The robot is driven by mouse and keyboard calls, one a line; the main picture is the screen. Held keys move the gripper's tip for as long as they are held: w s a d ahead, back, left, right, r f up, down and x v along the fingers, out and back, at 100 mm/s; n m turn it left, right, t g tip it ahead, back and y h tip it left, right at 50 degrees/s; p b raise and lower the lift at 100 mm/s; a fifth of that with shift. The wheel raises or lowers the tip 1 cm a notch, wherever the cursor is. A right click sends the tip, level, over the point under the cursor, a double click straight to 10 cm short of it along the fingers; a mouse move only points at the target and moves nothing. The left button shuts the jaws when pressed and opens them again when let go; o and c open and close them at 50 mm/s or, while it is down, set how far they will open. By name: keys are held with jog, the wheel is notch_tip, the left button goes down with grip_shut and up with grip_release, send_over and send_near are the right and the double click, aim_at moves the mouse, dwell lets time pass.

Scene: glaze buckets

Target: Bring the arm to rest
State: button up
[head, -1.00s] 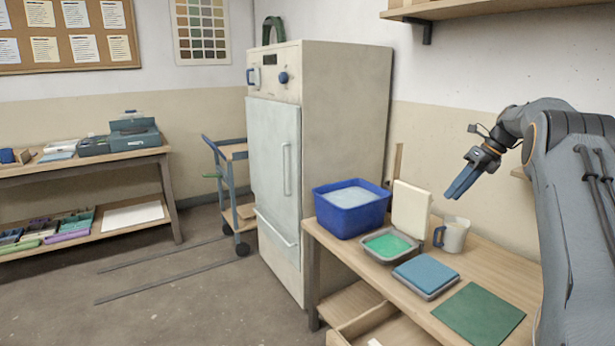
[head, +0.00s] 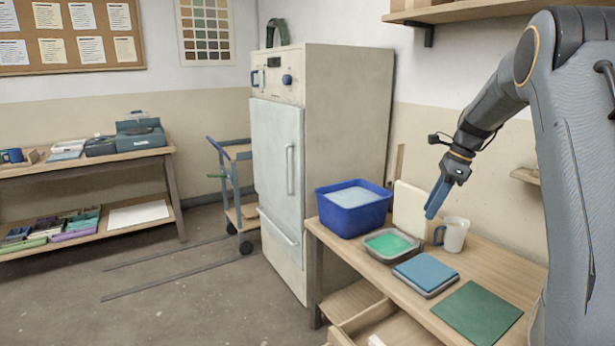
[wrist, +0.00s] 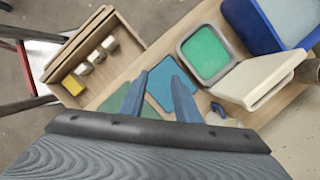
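My gripper (head: 430,215) with its blue fingers points down and to the left above the wooden table, near the white mug (head: 456,234) and the upright cream slab (head: 410,210). My arm is bent, reaching down from the upper right of the head view.
On the table (head: 485,266) are a blue bucket (head: 352,222), a grey tray of green glaze (head: 390,243), a blue tile (head: 427,272) and a green mat (head: 477,311). An open drawer (wrist: 82,62) is below. A tall cabinet (head: 345,150) stands behind.

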jog(key=s+a+f+n+h, duration=0.1)
jog(key=s+a+n, duration=0.4)
jog(key=s, duration=0.7)
jog(key=s+a+f+n+h+p, duration=0.1)
jog(key=s+a+f+n, duration=0.2)
jog(key=s+n, duration=0.6)
jog(key=s+a+f+n+h+p, duration=0.1)
jog(key=s+a+n, duration=0.6)
jog(key=s, duration=1)
jog(key=shift+a+f+n+g+h, duration=0.3)
jog(key=shift+a+f+g, duration=0.1)
jog(key=shift+a+f, duration=0.05)
jog(key=shift+d, duration=0.1)
